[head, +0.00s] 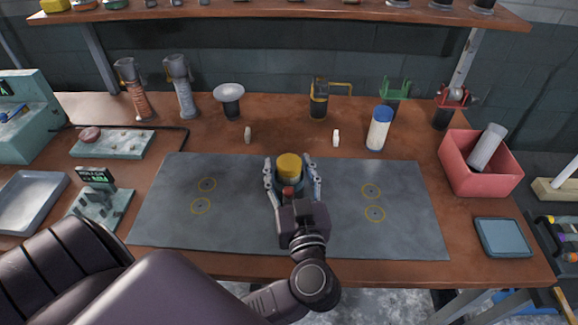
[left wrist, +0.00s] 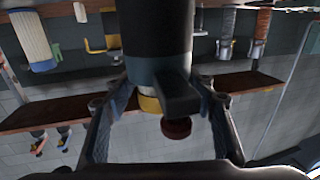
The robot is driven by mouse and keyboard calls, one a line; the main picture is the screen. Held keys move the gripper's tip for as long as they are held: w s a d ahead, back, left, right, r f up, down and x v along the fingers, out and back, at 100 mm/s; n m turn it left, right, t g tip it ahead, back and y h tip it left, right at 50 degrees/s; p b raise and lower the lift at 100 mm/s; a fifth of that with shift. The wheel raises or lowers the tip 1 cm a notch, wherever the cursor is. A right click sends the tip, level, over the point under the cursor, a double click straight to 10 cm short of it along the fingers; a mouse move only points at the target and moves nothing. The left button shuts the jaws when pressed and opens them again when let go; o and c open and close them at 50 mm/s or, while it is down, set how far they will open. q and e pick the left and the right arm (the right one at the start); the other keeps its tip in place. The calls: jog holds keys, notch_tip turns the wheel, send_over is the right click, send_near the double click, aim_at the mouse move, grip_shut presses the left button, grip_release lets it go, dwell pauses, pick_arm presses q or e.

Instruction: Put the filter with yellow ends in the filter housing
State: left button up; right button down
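The filter with yellow ends shows its round yellow top (head: 289,164) in the head view, at the middle of the grey mat. It appears to stand upright in a dark housing with a blue-grey rim (left wrist: 150,72) and a red knob (left wrist: 176,127). In the left wrist view, which looks upside down, a yellow end (left wrist: 150,104) sticks out past the rim. How deep the filter sits is hidden. My left gripper (head: 293,182) has its fingers spread on both sides of the yellow end, apparently with gaps. My right gripper is not in view.
A white filter with blue ends (head: 379,130) stands behind the mat (head: 240,235). A red bin (head: 482,185) holds a grey-white cylinder. Holders line the back; the mat's sides are clear.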

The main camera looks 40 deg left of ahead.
pick_arm(q)
jog(key=shift+r, duration=0.2)
jog(key=b+v, duration=0.1)
jog(key=v, duration=1.1)
dwell(0.3)
